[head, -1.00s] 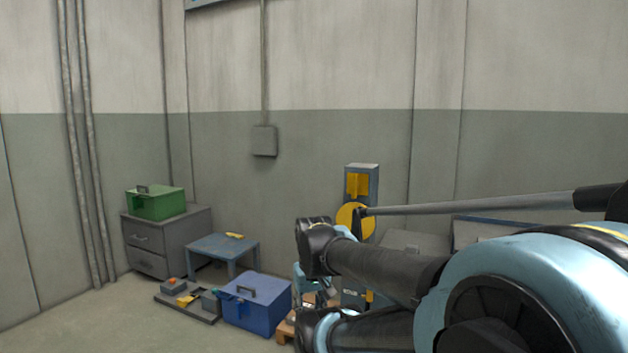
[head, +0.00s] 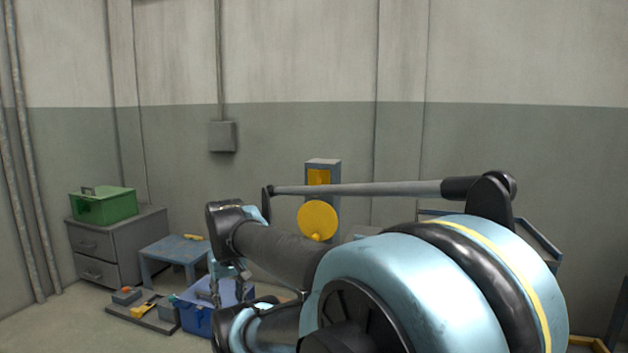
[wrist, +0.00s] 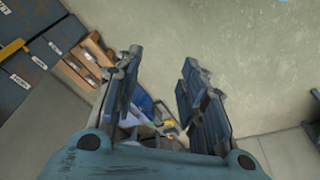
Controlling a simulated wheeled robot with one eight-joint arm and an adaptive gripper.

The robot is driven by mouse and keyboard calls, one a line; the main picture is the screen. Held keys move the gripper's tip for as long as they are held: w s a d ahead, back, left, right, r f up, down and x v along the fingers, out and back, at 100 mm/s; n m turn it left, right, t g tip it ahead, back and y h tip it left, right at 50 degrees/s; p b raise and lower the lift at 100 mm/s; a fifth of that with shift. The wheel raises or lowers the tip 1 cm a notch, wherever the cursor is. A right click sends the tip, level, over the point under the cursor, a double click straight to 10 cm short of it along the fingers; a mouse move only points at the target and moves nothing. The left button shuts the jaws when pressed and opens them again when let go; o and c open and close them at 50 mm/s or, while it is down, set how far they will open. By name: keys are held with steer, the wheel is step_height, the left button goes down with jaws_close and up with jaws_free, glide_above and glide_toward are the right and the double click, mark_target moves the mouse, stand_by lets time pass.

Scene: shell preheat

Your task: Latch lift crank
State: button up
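A blue-grey post (head: 323,168) with a yellow panel near its top stands close to the wall in the head view. A round yellow disc (head: 318,220) is on its front; I cannot tell a crank handle or latch apart there. My arm hides the lower part of the post. My gripper (wrist: 162,95) is open in the wrist view, its two dark fingers apart with nothing held between them. In the head view my arm mostly hides the gripper, which hangs left of the post.
A blue table (head: 172,250) and a grey cabinet (head: 118,240) bearing a green toolbox (head: 103,206) stand left. The wrist view shows a wooden pallet (wrist: 84,62) and open floor (wrist: 250,60).

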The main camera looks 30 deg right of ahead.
steer(key=w+d+r+m, duration=0.3)
steer(key=w+d+r, duration=0.3)
steer(key=w+r, duration=0.55)
step_height(320, 180, up, 25)
steer(key=m+h, duration=0.3)
steer(key=m, duration=0.4)
glide_above(316, 177)
steer(key=s+a, duration=0.3)
steer(key=a, duration=0.1)
steer(key=x, duration=1.1)
steer(key=w+x, duration=0.1)
steer(key=x, duration=0.4)
steer(key=shift+f, duration=0.1)
steer(key=shift+d+t, duration=0.15)
steer(key=shift+t, duration=0.15)
jaws_close()
